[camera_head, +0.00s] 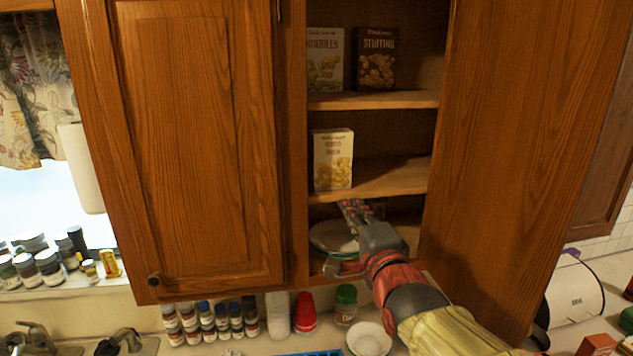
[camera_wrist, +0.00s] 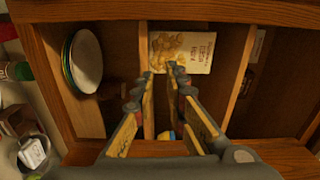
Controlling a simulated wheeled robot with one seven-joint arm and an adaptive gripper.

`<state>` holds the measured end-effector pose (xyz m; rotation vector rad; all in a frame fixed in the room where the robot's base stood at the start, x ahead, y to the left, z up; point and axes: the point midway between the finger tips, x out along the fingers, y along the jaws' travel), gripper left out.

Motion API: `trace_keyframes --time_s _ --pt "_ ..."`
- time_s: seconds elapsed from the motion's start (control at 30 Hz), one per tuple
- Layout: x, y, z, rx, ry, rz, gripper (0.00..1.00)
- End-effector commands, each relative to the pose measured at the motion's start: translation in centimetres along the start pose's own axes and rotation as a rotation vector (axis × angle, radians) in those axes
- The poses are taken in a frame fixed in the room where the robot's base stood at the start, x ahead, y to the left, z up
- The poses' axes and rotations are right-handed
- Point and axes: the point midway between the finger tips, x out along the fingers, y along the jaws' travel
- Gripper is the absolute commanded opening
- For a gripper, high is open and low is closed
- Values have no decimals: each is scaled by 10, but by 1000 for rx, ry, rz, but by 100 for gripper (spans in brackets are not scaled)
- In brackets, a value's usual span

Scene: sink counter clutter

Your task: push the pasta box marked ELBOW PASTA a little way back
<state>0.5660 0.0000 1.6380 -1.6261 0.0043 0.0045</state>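The pale pasta box (camera_head: 333,158) stands upright on the middle shelf of the open cabinet, near its left side. Its lettering is too blurred to read surely. In the wrist view the box (camera_wrist: 190,48) lies just beyond my fingertips, partly covered by them. My gripper (camera_head: 352,206) is at the cabinet opening, just below the middle shelf edge in the head view. In the wrist view my gripper (camera_wrist: 160,70) is open, with an empty gap between its fingers. I cannot tell whether a fingertip touches the box.
Stacked plates (camera_head: 333,237) stand on the lower shelf; they also show in the wrist view (camera_wrist: 84,62). A noodles box (camera_head: 325,60) and a dark stuffing box (camera_head: 374,60) stand on the top shelf. The open cabinet door (camera_head: 520,130) is at right. The middle shelf's right part is clear.

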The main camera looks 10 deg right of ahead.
Motion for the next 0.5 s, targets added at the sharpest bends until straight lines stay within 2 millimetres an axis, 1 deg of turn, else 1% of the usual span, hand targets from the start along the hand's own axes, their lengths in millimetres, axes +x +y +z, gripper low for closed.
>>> trace_keyframes --time_s 0.03,0.13,0.2,0.23,0.37,0.5 --pt "0 -2 0 27 0 -8 9" --pt "2 -3 0 56 0 -7 3" --pt "7 -3 0 59 0 -6 0" --pt "10 -2 0 58 0 -5 0" --pt "28 -3 0 57 0 -3 0" --pt "52 -3 0 56 0 -3 0"
